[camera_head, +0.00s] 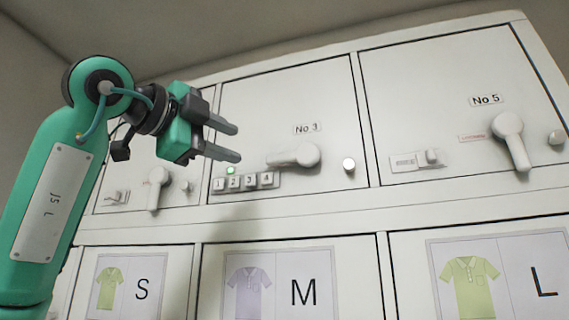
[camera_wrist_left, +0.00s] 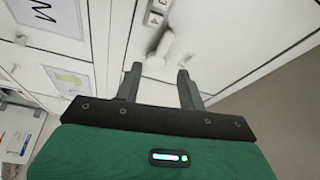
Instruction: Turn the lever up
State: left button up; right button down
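The white lever (camera_head: 295,156) on locker door No 3 (camera_head: 282,100) lies nearly level, its handle reaching left from a round hub. Its handle end is beside a numbered keypad (camera_head: 243,182) with a lit green lamp (camera_head: 230,170) above it. My left gripper (camera_head: 238,144) is open and empty, up and left of the lever and apart from it. In the left wrist view, the open fingers (camera_wrist_left: 158,75) point toward a white lever (camera_wrist_left: 165,45) below a few keys (camera_wrist_left: 155,18). My right gripper is not in view.
A small round knob (camera_head: 349,164) is right of the lever. Door No 5 has a lever (camera_head: 510,138) hanging down and a latch (camera_head: 420,159). The left door's lever (camera_head: 156,188) also hangs down. Shirt-size doors S (camera_head: 125,288), M (camera_head: 285,285) and L (camera_head: 500,275) sit below.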

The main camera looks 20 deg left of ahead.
aim_at(278, 161)
pick_arm(q)
jog(key=p+x, duration=0.4)
jog(key=x, duration=0.5)
jog(key=shift+w+d+r, duration=0.15)
jog(key=shift+w+d+r+p, duration=0.2)
jog(key=shift+w+p, duration=0.2)
jog(key=shift+p, duration=0.3)
jog(key=shift+w, duration=0.1)
jog(key=w, duration=0.1)
jog(key=w+d, duration=0.1)
jog(key=shift+w+d+f, duration=0.1)
jog(key=shift+w+f, duration=0.25)
jog(key=shift+s+r, duration=0.15)
jog(key=shift+s, duration=0.3)
jog(key=shift+c, duration=0.2)
jog(key=shift+s+a, duration=0.2)
jog(key=shift+a, duration=0.05)
jog(key=c, duration=0.4)
jog(key=shift+w, duration=0.1)
grip_shut()
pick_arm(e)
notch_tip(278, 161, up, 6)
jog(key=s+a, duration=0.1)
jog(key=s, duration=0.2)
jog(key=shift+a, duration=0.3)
